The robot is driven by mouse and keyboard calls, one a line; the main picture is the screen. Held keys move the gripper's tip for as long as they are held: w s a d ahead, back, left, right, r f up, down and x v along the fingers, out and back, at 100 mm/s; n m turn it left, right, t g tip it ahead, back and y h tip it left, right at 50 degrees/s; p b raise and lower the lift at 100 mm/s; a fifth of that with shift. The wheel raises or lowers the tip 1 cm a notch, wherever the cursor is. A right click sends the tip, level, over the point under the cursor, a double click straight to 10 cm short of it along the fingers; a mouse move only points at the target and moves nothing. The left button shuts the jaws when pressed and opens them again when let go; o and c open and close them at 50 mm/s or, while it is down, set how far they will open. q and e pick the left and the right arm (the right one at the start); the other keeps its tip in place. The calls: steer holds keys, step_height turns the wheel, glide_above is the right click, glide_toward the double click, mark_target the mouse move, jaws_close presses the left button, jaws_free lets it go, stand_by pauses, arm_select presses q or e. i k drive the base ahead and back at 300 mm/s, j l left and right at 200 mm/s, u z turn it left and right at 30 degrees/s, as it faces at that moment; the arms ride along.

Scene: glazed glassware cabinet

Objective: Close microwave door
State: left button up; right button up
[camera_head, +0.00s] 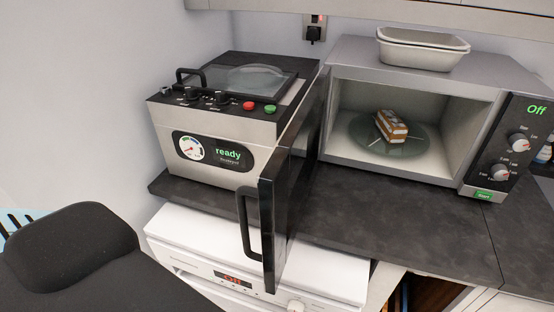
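The microwave (348,62) stands on the dark counter at the right, with its front opening uncovered. Its dark door (277,215) is swung wide open, hinged at the left side of the opening and pointing toward me past the counter's front edge. A black bar handle (247,226) is on the door's left-facing side. A slice of layered cake (390,127) sits on the round glass plate (362,133) inside. The panel display reads "Off". Neither of my grippers is in view.
A steel appliance with a gauge and "ready" display (228,153) stands left of the door, close to it. Pale trays (423,48) rest on the microwave. A white appliance (187,222) is under the counter. The dark counter (400,217) before the microwave is clear.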

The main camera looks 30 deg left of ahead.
mark_target(286, 179)
steer(key=j+z, duration=0.1)
steer(key=j, duration=1.2)
steer(key=k, duration=0.05)
